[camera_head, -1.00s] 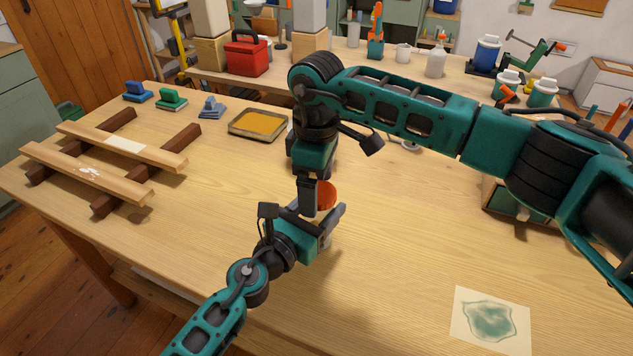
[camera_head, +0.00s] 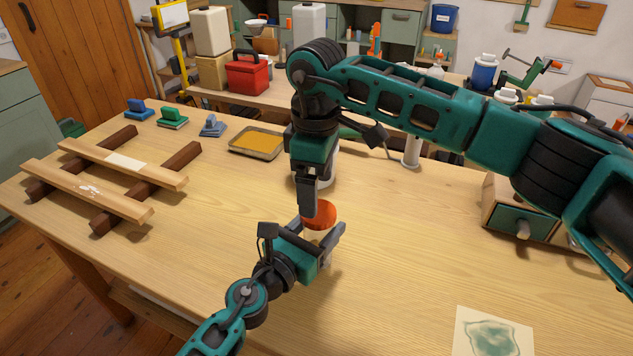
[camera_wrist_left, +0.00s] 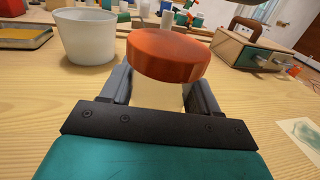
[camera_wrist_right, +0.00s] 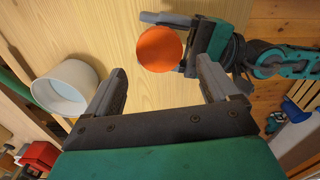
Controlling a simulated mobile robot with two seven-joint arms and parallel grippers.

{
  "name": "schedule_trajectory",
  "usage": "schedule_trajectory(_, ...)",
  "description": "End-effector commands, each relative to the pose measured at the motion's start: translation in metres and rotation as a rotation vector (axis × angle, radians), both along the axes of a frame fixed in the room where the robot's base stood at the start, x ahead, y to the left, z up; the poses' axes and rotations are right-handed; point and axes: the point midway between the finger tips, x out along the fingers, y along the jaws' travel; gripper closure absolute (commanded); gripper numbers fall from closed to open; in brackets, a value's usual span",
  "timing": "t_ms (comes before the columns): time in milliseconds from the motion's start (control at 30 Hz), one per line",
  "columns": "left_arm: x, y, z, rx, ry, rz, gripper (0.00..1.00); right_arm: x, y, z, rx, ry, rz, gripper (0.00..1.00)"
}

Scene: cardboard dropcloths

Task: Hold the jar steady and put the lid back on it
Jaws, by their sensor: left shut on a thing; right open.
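The jar (camera_head: 318,238) is pale and stands upright on the table, mostly hidden by my left gripper (camera_head: 325,245), which is shut around its body. The orange-red lid (camera_head: 320,214) sits over the jar's mouth; in the left wrist view the lid (camera_wrist_left: 168,55) looks wider than the jar and nearly level. Whether it is fully seated I cannot tell. My right gripper (camera_head: 308,210) points down just above the lid. In the right wrist view its fingers (camera_wrist_right: 160,88) are spread and empty, with the lid (camera_wrist_right: 160,48) beyond their tips.
A white bucket (camera_wrist_left: 85,38) stands just behind the jar. A tray of yellow material (camera_head: 257,142) and wooden rails (camera_head: 90,190) lie to the left. A small drawer box (camera_head: 520,215) is at the right, with a stained sheet (camera_head: 490,335) in front. The table's middle right is clear.

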Motion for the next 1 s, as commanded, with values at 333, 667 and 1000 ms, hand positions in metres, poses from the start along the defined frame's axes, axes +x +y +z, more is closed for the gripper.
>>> schedule_trajectory(333, 0.0, 0.0, 0.0, 0.001, 0.001, 0.0, 1.0, 0.0, -0.001, 0.004, 0.0, -0.002, 0.399, 0.13)
schedule_trajectory(667, 0.0, 0.0, 0.0, 0.001, 0.001, 0.0, 1.0, 0.0, -0.001, 0.01, 0.001, -0.002, 1.023, 0.13)
schedule_trajectory(1000, 0.0, 0.0, 0.0, 0.001, 0.001, 0.0, 1.0, 0.0, -0.002, 0.016, -0.001, -0.003, 1.664, 0.13)
